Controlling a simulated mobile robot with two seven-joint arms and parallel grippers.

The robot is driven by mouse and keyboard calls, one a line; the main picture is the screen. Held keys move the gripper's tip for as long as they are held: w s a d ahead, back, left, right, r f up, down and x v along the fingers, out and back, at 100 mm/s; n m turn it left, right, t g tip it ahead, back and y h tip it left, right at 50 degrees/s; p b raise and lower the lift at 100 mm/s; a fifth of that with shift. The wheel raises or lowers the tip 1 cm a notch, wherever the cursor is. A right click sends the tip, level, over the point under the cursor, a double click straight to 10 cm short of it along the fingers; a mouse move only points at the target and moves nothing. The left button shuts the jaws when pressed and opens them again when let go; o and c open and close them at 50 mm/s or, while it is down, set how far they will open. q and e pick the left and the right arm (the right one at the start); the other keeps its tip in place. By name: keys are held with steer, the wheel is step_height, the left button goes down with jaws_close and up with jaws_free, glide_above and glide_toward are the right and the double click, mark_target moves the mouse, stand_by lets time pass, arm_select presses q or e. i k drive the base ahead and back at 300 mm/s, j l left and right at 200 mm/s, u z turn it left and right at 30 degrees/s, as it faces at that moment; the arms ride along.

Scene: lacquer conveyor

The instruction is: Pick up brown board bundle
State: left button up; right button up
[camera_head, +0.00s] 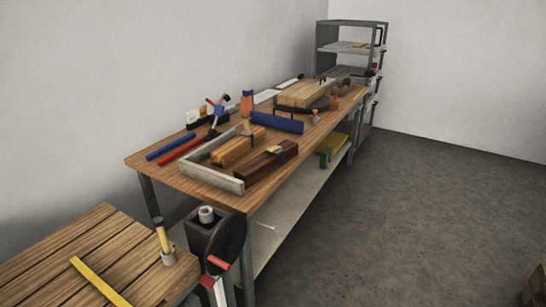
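A dark brown board bundle (264,167) lies on the wooden workbench near its front right edge. A dark band with a yellowish piece on top shows toward its far end. An orange-brown bundle (237,149) lies just left of it, and a grey L-shaped frame (212,175) runs along the left and near sides of both. A paler stack of boards (302,94) lies farther back on the bench. Neither of my grippers shows in the head view.
A blue roll (276,123), a blue bar (170,146) and a red bar (181,149) lie on the workbench (160,166). A slatted table (60,250) stands at the near left. A shelf rack (350,48) stands behind.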

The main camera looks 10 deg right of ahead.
mark_target(251, 172)
steer(key=i+l, duration=0.15)
steer(key=l, duration=0.2)
steer(key=i+l+u, duration=0.1)
steer(key=l, duration=0.2)
steer(key=i+l, duration=0.2)
steer(key=l, duration=0.15)
steer(key=i+l+u, duration=0.1)
steer(key=l, duration=0.25)
steer(key=i+l, duration=0.15)
steer(key=l, duration=0.2)
steer(key=i+l+u, duration=0.1)
steer(key=l, duration=0.25)
